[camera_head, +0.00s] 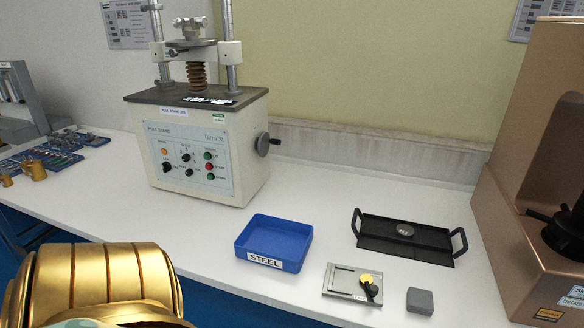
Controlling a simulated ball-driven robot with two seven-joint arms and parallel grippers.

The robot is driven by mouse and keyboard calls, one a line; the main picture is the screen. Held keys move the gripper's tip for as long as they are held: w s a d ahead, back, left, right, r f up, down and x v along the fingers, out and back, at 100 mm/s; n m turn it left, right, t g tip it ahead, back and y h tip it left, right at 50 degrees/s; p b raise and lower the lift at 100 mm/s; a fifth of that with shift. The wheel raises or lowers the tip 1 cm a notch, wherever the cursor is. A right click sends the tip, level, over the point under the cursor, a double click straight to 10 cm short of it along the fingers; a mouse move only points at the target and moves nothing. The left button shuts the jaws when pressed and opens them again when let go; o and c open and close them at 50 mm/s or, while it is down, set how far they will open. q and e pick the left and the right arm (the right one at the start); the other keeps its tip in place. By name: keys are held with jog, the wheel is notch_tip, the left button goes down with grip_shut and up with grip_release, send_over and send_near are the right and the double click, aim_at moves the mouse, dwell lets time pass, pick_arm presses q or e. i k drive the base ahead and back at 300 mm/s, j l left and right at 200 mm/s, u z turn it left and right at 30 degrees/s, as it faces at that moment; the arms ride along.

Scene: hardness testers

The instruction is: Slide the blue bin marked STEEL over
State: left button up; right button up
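The blue bin (292,266) marked STEEL stands upright on the white bench, near its front edge. The white STEEL label is on its front wall. The bin is open at the top and looks empty. A gold, ribbed part of my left arm fills the lower left corner, in front of and to the left of the bin and apart from it. Neither gripper's fingers can be seen. Nothing is touching the bin.
Right of the bin are a black tray (375,244) with handles, a small metal plate (341,281) with a yellow knob, and a grey block (420,300). The pull stand (200,160) is behind left; a bronze machine (520,190) is at right. White bench (330,200) is clear behind the bin.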

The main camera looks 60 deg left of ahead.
aim_at(281, 245)
jog(key=i+j+u, duration=0.2)
jog(key=u, duration=0.2)
jog(key=i+u, duration=0.4)
jog(key=i+j+u, duration=0.1)
jog(key=u, duration=0.3)
jog(key=i+u, duration=0.1)
jog(key=u, duration=0.95)
jog(key=z, duration=0.1)
jog(key=k+j, duration=0.05)
